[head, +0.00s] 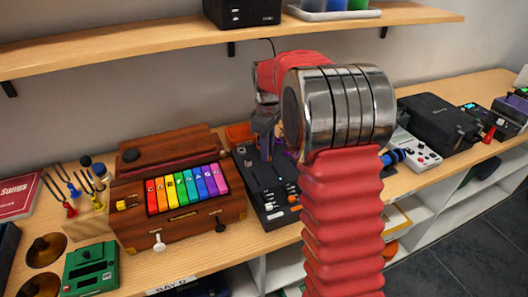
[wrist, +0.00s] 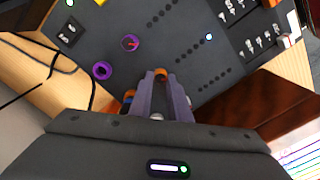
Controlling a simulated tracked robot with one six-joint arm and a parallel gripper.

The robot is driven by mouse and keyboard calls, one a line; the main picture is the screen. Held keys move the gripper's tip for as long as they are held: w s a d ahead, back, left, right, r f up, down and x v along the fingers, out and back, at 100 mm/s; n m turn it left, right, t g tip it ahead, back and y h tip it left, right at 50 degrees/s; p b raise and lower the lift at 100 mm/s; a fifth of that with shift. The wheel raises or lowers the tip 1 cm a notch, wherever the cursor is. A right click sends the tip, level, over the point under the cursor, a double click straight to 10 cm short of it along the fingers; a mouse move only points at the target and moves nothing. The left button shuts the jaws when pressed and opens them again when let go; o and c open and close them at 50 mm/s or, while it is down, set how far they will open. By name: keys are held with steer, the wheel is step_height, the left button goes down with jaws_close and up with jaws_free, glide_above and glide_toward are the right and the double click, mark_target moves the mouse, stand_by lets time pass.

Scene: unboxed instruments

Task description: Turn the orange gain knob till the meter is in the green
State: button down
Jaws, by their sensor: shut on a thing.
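The dark instrument panel (head: 268,190) lies on the bench in the middle of the head view. It fills much of the wrist view (wrist: 185,60), with rows of small dark dots and one pale lit dot (wrist: 208,37). My gripper (wrist: 160,78) is shut on an orange knob (wrist: 160,71) on this panel; only a little of the knob shows between the fingertips. In the head view my gripper (head: 265,145) reaches down over the panel's far part, and my arm hides the panel's right side. I cannot make out a meter needle or a green zone.
A wooden box with rainbow keys (head: 188,188) stands close on the left. A black case (head: 438,122) stands to the right. A shelf (head: 150,44) runs above.

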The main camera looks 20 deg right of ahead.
steer(key=shift+s+d+f, duration=0.15)
steer(key=shift+s+d, duration=0.05)
steer(key=shift+s, duration=0.05)
steer(key=shift+m, duration=1.3)
steer(key=m, duration=0.6)
steer(key=shift+s+f, duration=0.1)
steer(key=c, duration=1.7)
jaws_free()
steer(key=shift+o, duration=0.2)
steer(key=shift+r, duration=0.2)
